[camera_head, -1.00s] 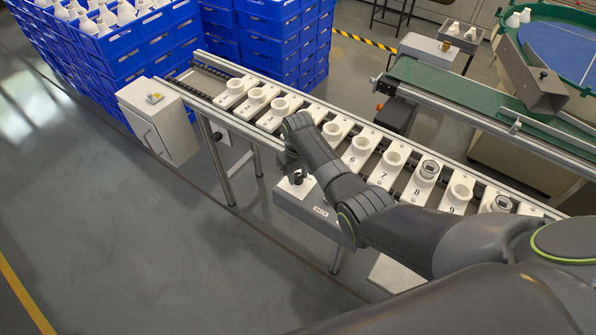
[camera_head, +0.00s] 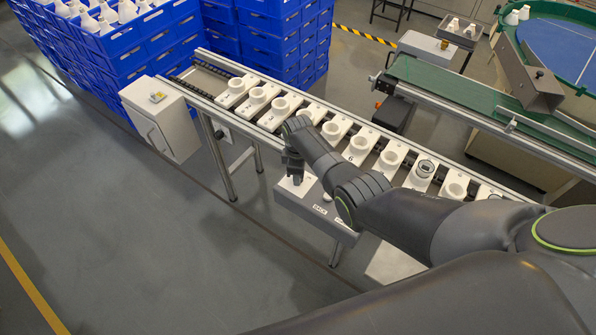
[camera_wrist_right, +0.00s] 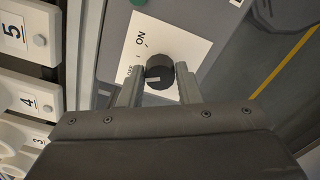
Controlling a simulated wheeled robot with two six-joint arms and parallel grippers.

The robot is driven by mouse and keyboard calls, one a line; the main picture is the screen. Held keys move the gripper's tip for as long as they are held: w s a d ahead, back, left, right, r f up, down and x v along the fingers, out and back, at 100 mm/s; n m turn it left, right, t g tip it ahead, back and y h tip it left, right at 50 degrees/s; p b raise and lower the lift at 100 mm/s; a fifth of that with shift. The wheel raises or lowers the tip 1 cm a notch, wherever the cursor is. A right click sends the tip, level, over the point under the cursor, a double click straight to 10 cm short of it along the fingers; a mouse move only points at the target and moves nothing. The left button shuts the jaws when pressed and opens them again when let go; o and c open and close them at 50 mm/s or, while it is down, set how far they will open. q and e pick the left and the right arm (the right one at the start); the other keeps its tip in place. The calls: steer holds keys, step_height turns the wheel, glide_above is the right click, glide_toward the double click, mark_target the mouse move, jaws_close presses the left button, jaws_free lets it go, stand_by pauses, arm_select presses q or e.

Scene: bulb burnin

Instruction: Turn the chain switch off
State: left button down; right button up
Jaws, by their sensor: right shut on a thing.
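The chain switch is a black round knob (camera_wrist_right: 159,72) on a white plate (camera_wrist_right: 172,38) marked ON and OFF, in the right wrist view. A pale line on the knob lies crosswise in the picture; I cannot tell for certain which mark it is set to. My right gripper (camera_wrist_right: 160,88) has its two fingers on either side of the knob, shut on it. In the head view my right gripper (camera_head: 294,178) points down at the grey control box (camera_head: 318,208), and the knob is hidden there. My left gripper is not in view.
A conveyor with numbered white socket carriers (camera_head: 358,146) runs right behind the control box. A grey cabinet (camera_head: 160,120) stands at its left end. Blue crates (camera_head: 130,62) are stacked at the back left. The floor at left is clear.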

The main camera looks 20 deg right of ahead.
steer(key=shift+r+n, duration=0.1)
steer(key=shift+n, duration=0.6)
steer(key=shift+w, duration=0.1)
steer(key=o, duration=1)
steer(key=shift+c, duration=0.2)
step_height(320, 180, up, 6)
steer(key=shift+r+p, duration=0.15)
steer(key=shift+p, duration=0.7)
step_height(320, 180, up, 11)
steer(key=b, duration=0.1)
